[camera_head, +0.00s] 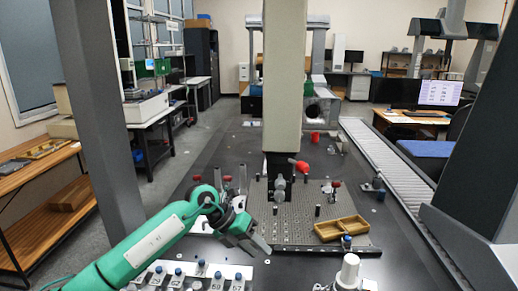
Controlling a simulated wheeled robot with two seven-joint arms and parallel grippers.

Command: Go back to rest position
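My green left arm comes in from the lower left, and its dark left gripper (255,243) hangs over the front left of the perforated plate (290,215). The gripper points down and to the right. Its fingers are small and seen at an angle, so I cannot tell how far apart they are. I see no object between them. My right gripper is not in view.
A grey column (283,85) stands in the middle, reaching down to the plate. A yellow divided tray (341,229) lies on the plate's right. A row of blue-knobbed blocks (200,275) lies beside my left arm. A white cylinder (348,272) stands front right.

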